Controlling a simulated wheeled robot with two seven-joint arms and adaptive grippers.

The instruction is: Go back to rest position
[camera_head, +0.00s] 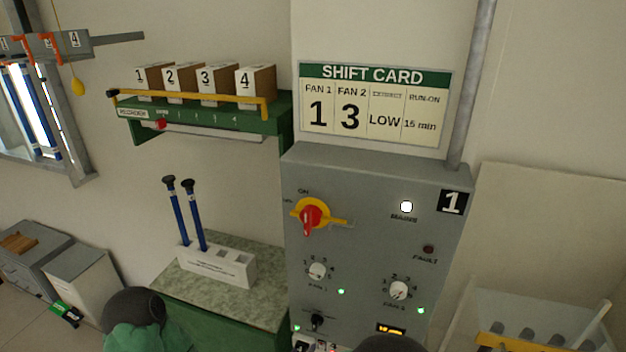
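Neither of my grippers shows in the head view; only dark rounded shapes enter at the bottom edge, with no fingers visible. A grey control panel (375,240) marked 1 stands in the middle right. Its red and yellow main switch (311,215) has its red handle pointing down. The mains lamp (406,206) is lit white and the fault lamp (428,249) is dark. Two fan knobs (318,271) have green lights beside them. An amber display glows at the panel's lower edge.
A white rack (217,265) with two blue black-topped rods stands on a green-sided bench (262,305). A green wall shelf (205,118) holds numbered boxes behind a yellow bar. A shift card (375,110) hangs above the panel. A bin (540,305) with grey rods stands lower right.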

